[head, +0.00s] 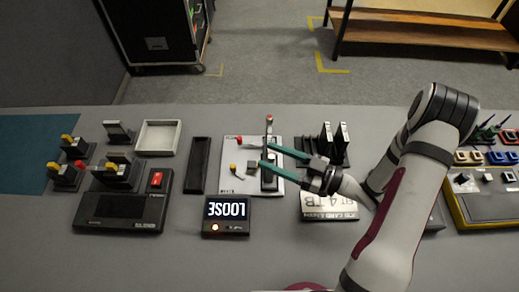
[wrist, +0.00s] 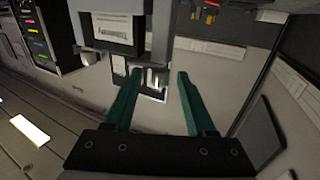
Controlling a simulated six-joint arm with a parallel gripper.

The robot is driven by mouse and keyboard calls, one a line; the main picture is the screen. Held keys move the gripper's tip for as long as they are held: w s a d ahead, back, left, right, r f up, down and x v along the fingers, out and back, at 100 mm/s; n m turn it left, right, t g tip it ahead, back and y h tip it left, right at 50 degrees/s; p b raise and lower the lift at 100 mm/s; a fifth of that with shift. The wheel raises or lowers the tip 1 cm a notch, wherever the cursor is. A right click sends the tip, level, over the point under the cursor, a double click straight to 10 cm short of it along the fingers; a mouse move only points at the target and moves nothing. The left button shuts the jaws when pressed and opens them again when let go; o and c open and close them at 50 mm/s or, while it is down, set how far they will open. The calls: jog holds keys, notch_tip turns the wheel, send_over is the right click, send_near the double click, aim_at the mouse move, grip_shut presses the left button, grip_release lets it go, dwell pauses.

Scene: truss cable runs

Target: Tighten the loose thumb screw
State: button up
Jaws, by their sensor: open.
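My gripper (head: 265,155) reaches in from the right with its two teal fingers apart, over the right part of a pale plate (head: 232,182). The fingers also show in the wrist view (wrist: 159,72), open, with a small bright metal piece (wrist: 152,79) seen in the gap beyond the tips. I cannot tell whether it is the thumb screw, or whether a finger touches it. A dark upright fixture (head: 269,181) stands on the plate by the fingertips.
The plate also carries a red knob (head: 239,140) and a yellow knob (head: 233,167). A black rack with upright cards (head: 341,137) stands close behind my gripper. Left are a narrow black tray (head: 199,166), a pale tray (head: 159,137) and a black console (head: 120,211).

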jog(key=x, duration=0.4)
jog(key=shift+c, duration=0.3)
grip_shut()
